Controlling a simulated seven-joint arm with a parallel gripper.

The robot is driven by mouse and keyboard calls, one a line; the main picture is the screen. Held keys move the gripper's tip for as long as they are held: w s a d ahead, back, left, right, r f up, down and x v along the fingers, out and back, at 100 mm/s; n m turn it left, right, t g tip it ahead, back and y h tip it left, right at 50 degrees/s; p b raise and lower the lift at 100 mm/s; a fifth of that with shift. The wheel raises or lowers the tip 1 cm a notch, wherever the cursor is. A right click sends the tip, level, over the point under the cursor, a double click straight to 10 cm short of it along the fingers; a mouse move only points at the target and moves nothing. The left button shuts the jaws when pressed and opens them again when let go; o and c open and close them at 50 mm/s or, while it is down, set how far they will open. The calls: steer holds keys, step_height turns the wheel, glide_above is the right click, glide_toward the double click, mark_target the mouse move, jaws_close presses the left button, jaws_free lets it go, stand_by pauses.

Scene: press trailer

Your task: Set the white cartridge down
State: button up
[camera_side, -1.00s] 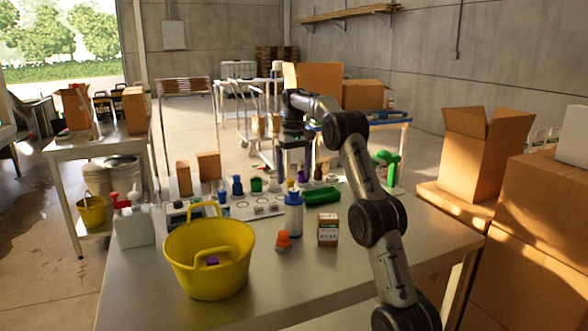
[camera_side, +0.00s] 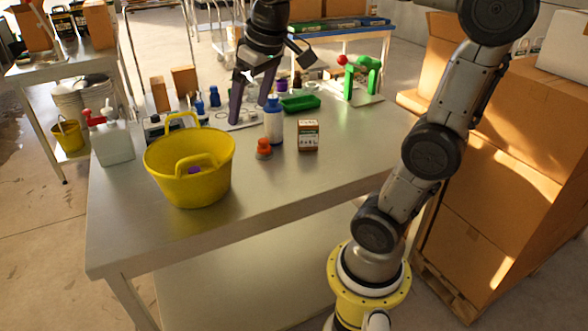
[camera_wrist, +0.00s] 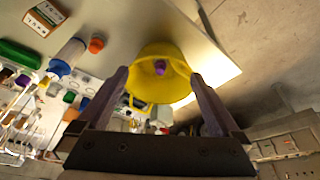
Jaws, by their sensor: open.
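A white cylinder with a blue top (camera_side: 273,128), which may be the white cartridge, stands upright on the metal table, and it also shows in the wrist view (camera_wrist: 70,52). My gripper (camera_side: 249,112) is open above the table, just left of the cylinder in the side view. In the wrist view my gripper (camera_wrist: 158,75) has its two fingers spread with nothing held between them. The yellow basket (camera_wrist: 150,95) shows beyond the fingertips, with a small purple thing (camera_wrist: 160,67) inside.
The yellow basket (camera_side: 205,178) stands at the front left of the table. An orange-topped item (camera_side: 264,150) and a small brown box (camera_side: 308,136) stand near the cylinder. A green tray (camera_side: 299,104) and a green press (camera_side: 366,76) are behind. The table's front right is bare.

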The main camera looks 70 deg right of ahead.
steer(key=s+a+f+n+t+y, duration=0.1)
steer(key=s+a+f+n+t, duration=0.1)
steer(key=s+a+f, duration=0.5)
steer(key=s+f, duration=0.1)
steer(key=s, duration=0.3)
steer(key=shift+s+a+n, duration=0.2)
steer(key=shift+a+n, duration=0.1)
steer(key=shift+a, duration=0.1)
steer(key=shift+f, duration=0.1)
